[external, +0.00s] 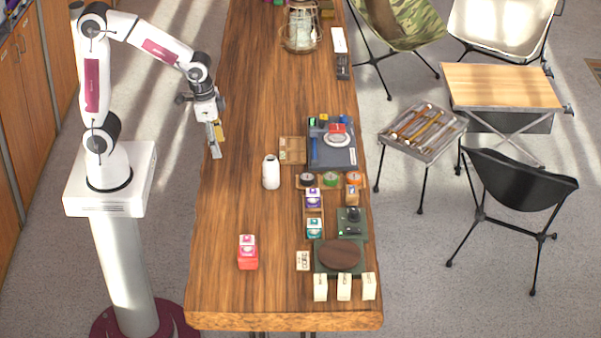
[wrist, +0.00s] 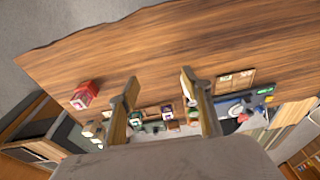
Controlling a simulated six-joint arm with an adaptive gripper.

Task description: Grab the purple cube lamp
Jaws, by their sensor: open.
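The purple cube lamp (external: 313,197) has a white front and a purple body. It stands on a small wooden stand in the middle right of the long wooden table, just behind a teal cube lamp (external: 314,227). In the wrist view the purple lamp (wrist: 168,112) looks small and lies beyond my fingers, to the right of the teal one. My gripper (external: 215,143) hangs over the table's left edge, well apart from the lamp. In the wrist view my gripper (wrist: 158,82) has its fingers spread with nothing between them.
A white bottle (external: 271,172) stands between my gripper and the lamp. Round tins (external: 331,179) sit right behind the lamp. A dark round wooden board (external: 341,254) lies in front. The table's left side is mostly clear.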

